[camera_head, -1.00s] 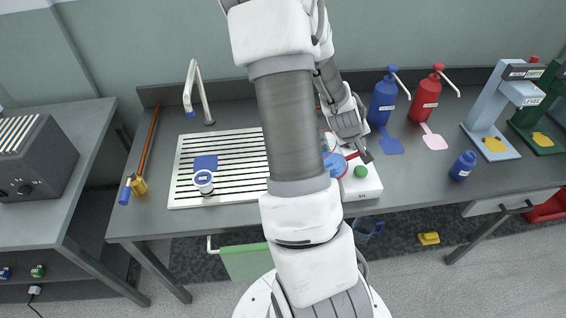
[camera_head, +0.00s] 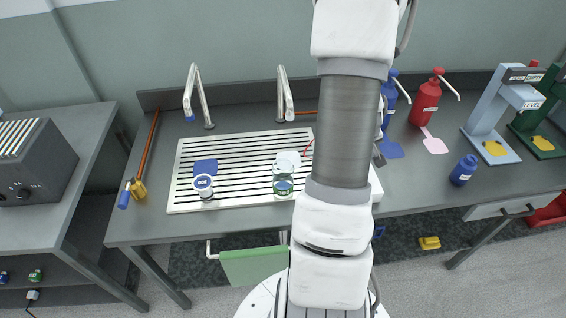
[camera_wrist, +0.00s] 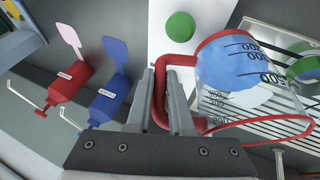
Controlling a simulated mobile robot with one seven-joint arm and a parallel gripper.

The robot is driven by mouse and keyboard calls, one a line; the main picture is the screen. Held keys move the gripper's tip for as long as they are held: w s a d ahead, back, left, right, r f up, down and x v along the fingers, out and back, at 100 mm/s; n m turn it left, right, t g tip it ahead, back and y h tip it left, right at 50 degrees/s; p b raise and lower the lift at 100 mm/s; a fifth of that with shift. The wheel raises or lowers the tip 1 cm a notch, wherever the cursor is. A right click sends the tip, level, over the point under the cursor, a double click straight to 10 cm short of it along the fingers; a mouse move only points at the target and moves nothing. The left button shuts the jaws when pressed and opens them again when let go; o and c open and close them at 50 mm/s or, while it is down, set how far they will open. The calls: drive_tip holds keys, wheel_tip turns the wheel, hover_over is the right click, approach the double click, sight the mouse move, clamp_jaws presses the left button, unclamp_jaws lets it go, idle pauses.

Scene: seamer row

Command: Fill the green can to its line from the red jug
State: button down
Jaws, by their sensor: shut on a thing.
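The red jug (camera_wrist: 222,95) is see-through with red trim, a red handle and black marks; blue contents show inside. My gripper (camera_wrist: 166,82) is shut on its handle in the wrist view. In the head view my arm hides the gripper and most of the jug. The green can (camera_head: 283,187) has a green label and stands on the slatted rack; its green rim shows at the right of the wrist view (camera_wrist: 303,68), beyond the jug. I cannot make out the can's line or fill level.
The slatted rack (camera_head: 240,198) also holds a blue-labelled can (camera_head: 203,184) and a blue pad (camera_head: 205,167). Two taps stand behind. The white block with a green button (camera_wrist: 180,26), a red bottle (camera_head: 425,103), a blue bottle and stands lie to the right.

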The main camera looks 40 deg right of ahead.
drive_tip(key=shift+s+d+r+y+p, duration=0.15)
drive_tip(key=shift+d+r+y+p, duration=0.15)
drive_tip(key=shift+p, duration=0.85)
drive_tip(key=p, duration=0.2)
drive_tip(key=shift+s+d+t+y+p, duration=0.15)
drive_tip(key=shift+d+t+y+p, duration=0.1)
drive_tip(key=shift+t+y+p, duration=0.1)
drive_tip(key=shift+d+r+p, duration=0.1)
drive_tip(key=shift+p, duration=0.8)
drive_tip(key=shift+s+p, duration=0.1)
drive_tip(key=shift+p, duration=0.3)
drive_tip(key=shift+s+d+f+m+t+y+p, duration=0.1)
drive_tip(key=shift+d+f+m+t+y+p, duration=0.25)
drive_tip(key=shift+p, duration=0.9)
drive_tip(key=shift+a+r+p, duration=0.1)
drive_tip(key=shift+p, duration=0.35)
drive_tip(key=shift+s+f+y+p, duration=0.1)
drive_tip(key=shift+f+y+p, duration=0.15)
drive_tip(key=shift+y+p, duration=0.45)
drive_tip(key=shift+d+f+t+p, duration=0.2)
drive_tip(key=shift+t+p, duration=0.1)
drive_tip(key=shift+p, duration=0.15)
